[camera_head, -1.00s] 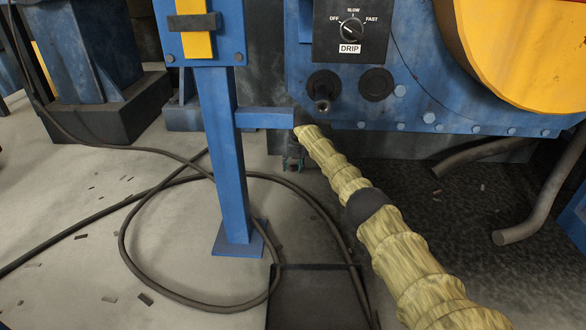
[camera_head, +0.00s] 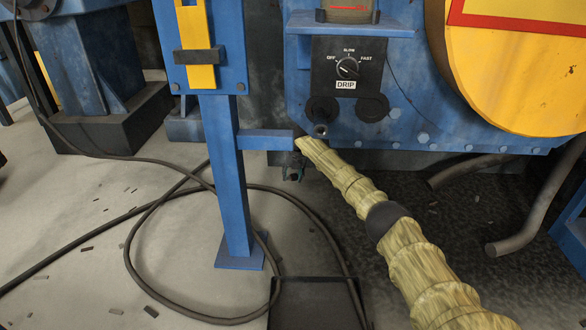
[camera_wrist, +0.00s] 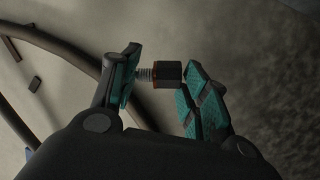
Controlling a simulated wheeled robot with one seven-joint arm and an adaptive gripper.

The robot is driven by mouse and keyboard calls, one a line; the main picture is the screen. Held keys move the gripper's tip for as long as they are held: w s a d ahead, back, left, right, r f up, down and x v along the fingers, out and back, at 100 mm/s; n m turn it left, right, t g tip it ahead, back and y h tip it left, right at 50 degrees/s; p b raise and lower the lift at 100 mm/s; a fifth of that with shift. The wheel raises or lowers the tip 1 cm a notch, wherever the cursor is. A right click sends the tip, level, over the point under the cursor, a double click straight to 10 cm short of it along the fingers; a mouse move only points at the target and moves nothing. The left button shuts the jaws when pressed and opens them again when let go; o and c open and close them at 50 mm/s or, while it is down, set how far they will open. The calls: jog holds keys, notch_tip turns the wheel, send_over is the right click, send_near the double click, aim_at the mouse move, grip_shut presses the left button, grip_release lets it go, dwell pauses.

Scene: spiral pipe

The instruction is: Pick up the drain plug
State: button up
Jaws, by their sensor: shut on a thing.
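The drain plug (camera_wrist: 168,74) is a small dark block with an orange-brown rim and a grey threaded stem, seen between my fingers in the wrist view. My gripper (camera_wrist: 160,76) is shut on it, with the stem toward the left teal pad and the dark head toward the right one. In the head view, my gripper (camera_head: 294,172) is small and dark, below the end of the blue crossbar. I cannot make out the plug there.
A blue post (camera_head: 228,180) with a crossbar (camera_head: 265,141) stands left of my gripper. A black tray (camera_head: 312,284) lies on the floor below. A dark hose (camera_head: 140,240) loops across the floor. A blue machine with a drip dial (camera_head: 347,68) is behind.

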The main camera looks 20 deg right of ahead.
jog(key=s+p, duration=0.1)
jog(key=s, duration=0.2)
jog(key=s+a+p, duration=0.1)
jog(key=s+p, duration=0.1)
jog(key=s, duration=0.2)
jog(key=s+a+r+p, duration=0.1)
jog(key=s+p, duration=0.1)
jog(key=s, duration=0.2)
jog(key=shift+s+a+r, duration=0.1)
jog(key=shift+s+a, duration=0.05)
jog(key=shift+a, duration=0.1)
jog(key=shift+s+a+p, duration=0.15)
jog(key=shift+s+p, duration=0.25)
jog(key=shift+s, duration=0.2)
